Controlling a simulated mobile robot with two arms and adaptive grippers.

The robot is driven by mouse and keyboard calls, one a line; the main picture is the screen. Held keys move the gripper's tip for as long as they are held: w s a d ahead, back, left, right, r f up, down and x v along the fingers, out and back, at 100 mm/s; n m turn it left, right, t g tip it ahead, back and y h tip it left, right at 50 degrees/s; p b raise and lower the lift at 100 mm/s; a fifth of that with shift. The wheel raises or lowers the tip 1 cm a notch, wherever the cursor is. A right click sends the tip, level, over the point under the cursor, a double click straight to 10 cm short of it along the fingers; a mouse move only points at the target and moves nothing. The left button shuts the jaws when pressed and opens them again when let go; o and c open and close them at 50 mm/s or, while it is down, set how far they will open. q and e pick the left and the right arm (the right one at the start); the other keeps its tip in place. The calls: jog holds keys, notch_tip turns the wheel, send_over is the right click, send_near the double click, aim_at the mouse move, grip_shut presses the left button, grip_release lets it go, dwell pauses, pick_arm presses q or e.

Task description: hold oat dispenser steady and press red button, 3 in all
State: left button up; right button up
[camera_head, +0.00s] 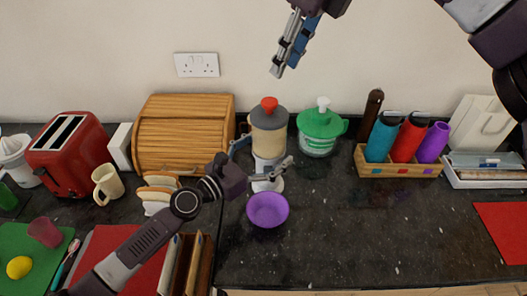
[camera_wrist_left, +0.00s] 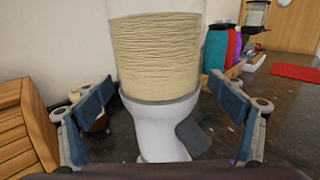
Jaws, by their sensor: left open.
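The oat dispenser (camera_head: 268,140) stands on the dark counter, with a cream-filled container, a grey lid, a white base and a red button (camera_head: 269,104) on top. My left gripper (camera_head: 262,160) is open, with one finger on each side of the dispenser. The left wrist view shows the dispenser (camera_wrist_left: 163,60) between the spread fingers, with dark gaps beside its white lower part; contact is not clear. A purple bowl (camera_head: 267,210) sits in front of the dispenser's base. My right gripper (camera_head: 279,70) hangs above the dispenser, high and apart from the button. Its finger spread is hard to read.
A wooden bread box (camera_head: 184,132) stands close left of the dispenser, and a green-lidded jar (camera_head: 319,132) close right. A pepper mill (camera_head: 371,108) and a bottle rack (camera_head: 400,168) stand farther right. The counter right of the bowl is clear.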

pick_arm(q)
jog(key=c, duration=2)
pick_arm(e)
jog(key=shift+c, duration=0.3)
pick_arm(q)
jog(key=shift+o, duration=0.2)
pick_arm(e)
grip_shut()
